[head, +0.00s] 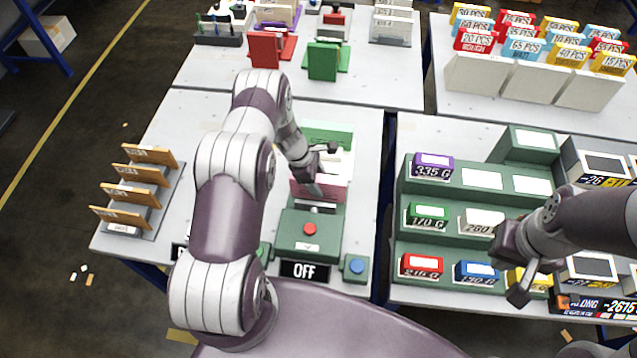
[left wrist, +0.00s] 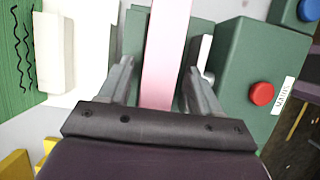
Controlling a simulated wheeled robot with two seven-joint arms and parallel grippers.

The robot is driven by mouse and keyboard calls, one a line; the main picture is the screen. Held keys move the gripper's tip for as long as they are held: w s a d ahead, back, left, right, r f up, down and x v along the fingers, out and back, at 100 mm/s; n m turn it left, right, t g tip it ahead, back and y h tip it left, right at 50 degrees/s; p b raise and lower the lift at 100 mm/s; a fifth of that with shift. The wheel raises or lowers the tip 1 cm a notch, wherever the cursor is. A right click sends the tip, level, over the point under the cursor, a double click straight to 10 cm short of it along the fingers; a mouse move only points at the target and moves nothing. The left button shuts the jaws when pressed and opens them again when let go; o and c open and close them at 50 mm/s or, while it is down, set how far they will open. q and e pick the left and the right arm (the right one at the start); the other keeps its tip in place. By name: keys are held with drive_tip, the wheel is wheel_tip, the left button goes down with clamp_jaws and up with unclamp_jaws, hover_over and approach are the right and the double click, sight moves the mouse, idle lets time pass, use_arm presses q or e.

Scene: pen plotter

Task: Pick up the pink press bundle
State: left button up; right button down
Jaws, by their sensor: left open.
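The pink press bundle (head: 320,188) sits in the green press machine on the table in front of me. My left gripper (head: 318,170) is open, just above and around the bundle. In the left wrist view the pink bundle (left wrist: 166,55) runs between the two open fingers of my left gripper (left wrist: 162,85), with a visible gap on each side. The green press housing (head: 309,232) has a red button on top. My right gripper (head: 524,272) hangs over the shelf at the right; its fingers look spread apart.
A black OFF sign (head: 304,271) and a blue button (head: 356,266) are at the table's front. A green and a white block (head: 329,134) stand behind the press. Wooden plates (head: 134,193) are at left. A stepped green shelf (head: 455,205) with weight boxes is at right.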

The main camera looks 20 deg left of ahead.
use_arm(q)
drive_tip(key=shift+w+a+f, duration=0.1)
drive_tip(key=shift+w+f, duration=0.1)
drive_tip(key=shift+f, duration=0.05)
drive_tip(key=shift+c, duration=1.2)
drive_tip(key=shift+s, duration=0.1)
clamp_jaws()
drive_tip(key=shift+r, duration=0.1)
